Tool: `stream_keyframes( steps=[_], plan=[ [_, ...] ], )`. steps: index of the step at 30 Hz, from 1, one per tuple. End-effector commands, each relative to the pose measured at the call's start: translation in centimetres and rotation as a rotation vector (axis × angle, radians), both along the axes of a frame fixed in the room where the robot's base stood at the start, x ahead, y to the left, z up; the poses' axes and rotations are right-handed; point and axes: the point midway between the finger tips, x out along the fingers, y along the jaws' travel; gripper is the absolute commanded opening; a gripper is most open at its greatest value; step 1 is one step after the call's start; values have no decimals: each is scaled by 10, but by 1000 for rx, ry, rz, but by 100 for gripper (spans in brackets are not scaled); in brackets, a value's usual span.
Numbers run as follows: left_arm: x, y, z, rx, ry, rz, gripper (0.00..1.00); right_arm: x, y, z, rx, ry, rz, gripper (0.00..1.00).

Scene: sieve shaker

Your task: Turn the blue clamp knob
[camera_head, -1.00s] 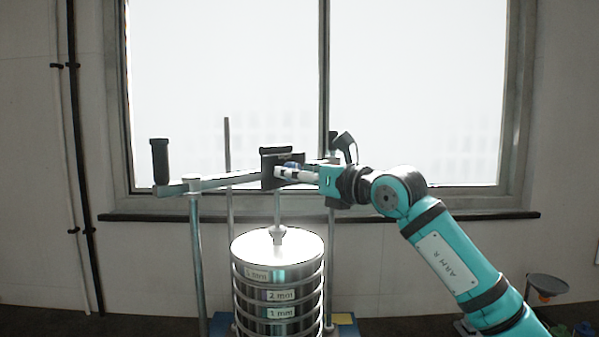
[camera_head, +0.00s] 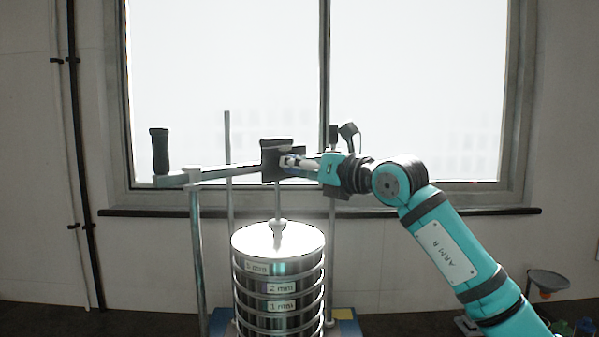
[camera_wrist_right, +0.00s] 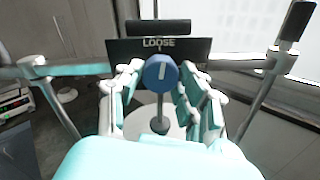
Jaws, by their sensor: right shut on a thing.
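The blue clamp knob (camera_wrist_right: 161,74) is round with a white line and sits between the fingers of my right gripper (camera_wrist_right: 160,88) in the right wrist view. The line stands nearly upright, a little below the word LOOSE on the dark plate (camera_wrist_right: 190,48) behind. My right gripper is shut on the knob, with a finger at each side of it. In the head view my right gripper (camera_head: 296,163) reaches in from the right in front of the plate on the clamp bar (camera_head: 225,172). The knob is mostly hidden by the fingers there. My left gripper is not in view.
A stack of steel sieves (camera_head: 280,290) with size labels stands below the clamp bar, on a blue base (camera_head: 345,327). Upright rods (camera_head: 229,200) stand around it. A black handle (camera_head: 160,151) rises at the bar's left end. A funnel (camera_head: 547,281) stands at the far right.

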Motion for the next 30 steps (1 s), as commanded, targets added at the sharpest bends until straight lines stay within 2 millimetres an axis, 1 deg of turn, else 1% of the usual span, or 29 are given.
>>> stream_keyframes(
  steps=[1,9,30],
  plan=[
    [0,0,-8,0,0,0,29,0,0,-3,27,25,0,5],
    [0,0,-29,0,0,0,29,0,0,-2,202,200,0,5],
    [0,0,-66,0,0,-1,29,0,0,-1,672,671,0,5]
  ],
)
